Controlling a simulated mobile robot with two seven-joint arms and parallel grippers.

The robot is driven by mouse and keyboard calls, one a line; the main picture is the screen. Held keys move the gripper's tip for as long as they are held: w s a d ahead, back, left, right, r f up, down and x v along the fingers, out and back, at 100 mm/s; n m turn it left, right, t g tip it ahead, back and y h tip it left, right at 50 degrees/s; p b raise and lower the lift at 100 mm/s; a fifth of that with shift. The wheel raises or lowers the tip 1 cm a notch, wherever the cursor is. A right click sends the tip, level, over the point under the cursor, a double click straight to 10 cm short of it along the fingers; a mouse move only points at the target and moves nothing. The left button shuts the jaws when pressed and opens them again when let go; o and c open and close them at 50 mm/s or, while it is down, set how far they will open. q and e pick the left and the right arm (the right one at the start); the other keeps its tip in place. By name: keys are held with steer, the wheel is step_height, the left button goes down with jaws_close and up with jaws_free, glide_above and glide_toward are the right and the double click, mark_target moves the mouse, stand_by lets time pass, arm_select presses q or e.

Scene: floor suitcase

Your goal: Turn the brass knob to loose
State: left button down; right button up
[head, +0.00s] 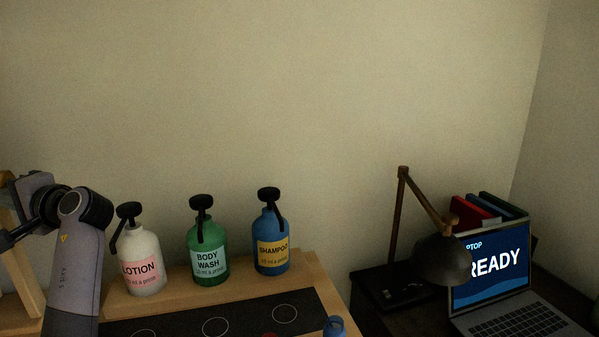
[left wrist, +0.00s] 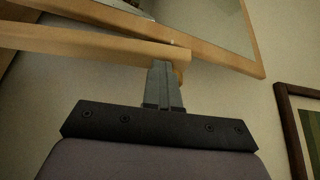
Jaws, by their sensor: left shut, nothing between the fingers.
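I cannot make out a brass knob in either view; a tiny pale spot shows near the end of a wooden bar (left wrist: 95,42) in the left wrist view. My left gripper (left wrist: 164,66) is shut and empty, its fingertips in front of or against the end of that bar; I cannot tell whether they touch. Behind the bar is a wood-framed panel, perhaps a mirror (left wrist: 215,22). In the head view my left arm rises at the left edge, beside a slanted wooden post (head: 22,262) that is partly hidden. My right gripper is not in view.
A lotion bottle (head: 143,262), a green body wash bottle (head: 208,250) and a blue shampoo bottle (head: 271,245) stand on a wooden shelf right of my left arm. A desk lamp (head: 440,262) and laptop (head: 492,268) are farther right. A dark picture frame (left wrist: 290,130) hangs on the wall.

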arm_select(q)
steer(key=shift+s, duration=0.1)
steer(key=d, duration=0.2)
steer(key=w+d, duration=0.1)
steer(key=d, duration=0.2)
steer(key=shift+w+d+f+p, duration=0.15)
steer(key=shift+w+d+p, duration=0.15)
steer(key=shift+d, duration=0.1)
steer(key=shift+s, duration=0.1)
